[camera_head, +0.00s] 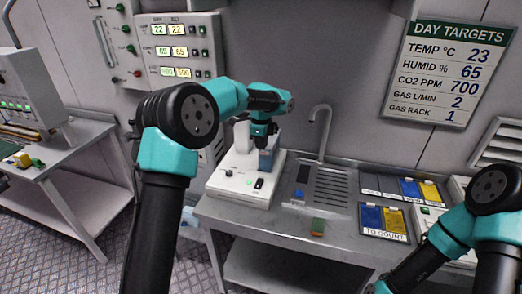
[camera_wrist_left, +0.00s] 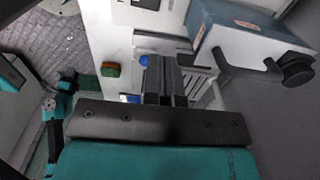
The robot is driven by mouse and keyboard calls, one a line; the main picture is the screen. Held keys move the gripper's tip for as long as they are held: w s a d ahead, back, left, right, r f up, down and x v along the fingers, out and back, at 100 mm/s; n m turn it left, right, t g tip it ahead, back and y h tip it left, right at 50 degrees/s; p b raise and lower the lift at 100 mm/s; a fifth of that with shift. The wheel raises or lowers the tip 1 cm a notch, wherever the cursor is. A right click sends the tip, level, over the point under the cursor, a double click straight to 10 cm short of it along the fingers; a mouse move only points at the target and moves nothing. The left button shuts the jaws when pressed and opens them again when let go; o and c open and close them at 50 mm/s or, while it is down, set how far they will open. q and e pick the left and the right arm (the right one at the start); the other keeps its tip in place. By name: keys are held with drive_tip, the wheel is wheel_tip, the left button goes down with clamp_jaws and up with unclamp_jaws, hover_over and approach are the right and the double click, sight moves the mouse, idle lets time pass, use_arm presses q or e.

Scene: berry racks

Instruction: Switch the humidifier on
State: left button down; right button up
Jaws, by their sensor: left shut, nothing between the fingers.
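A white bench device (camera_head: 245,178) stands at the left end of the metal bench. It has a dark knob, a small green light and a black switch on its front; I see no readable name that marks it as the humidifier. My left gripper (camera_head: 262,140) hangs over this device, pointing down, in front of a blue-grey block (camera_head: 267,160). In the left wrist view its fingers (camera_wrist_left: 165,80) are shut and empty. A blue-grey box with a label (camera_wrist_left: 250,40) is close to their right. My right arm (camera_head: 425,262) is at the lower right; its fingers are not clear.
A sink tap (camera_head: 320,125) and a ridged drainer stand right of the device. Blue and yellow trays (camera_head: 384,221) are to the right. A wall panel (camera_head: 180,50) shows lit readings. A target board (camera_head: 447,70) hangs behind.

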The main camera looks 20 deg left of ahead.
use_arm(q)
drive_tip(key=shift+r, duration=0.25)
drive_tip(key=shift+r, duration=0.15)
wheel_tip(320, 180, up, 14)
drive_tip(key=s, duration=0.2)
drive_tip(key=shift+f, duration=0.2)
idle(0.3)
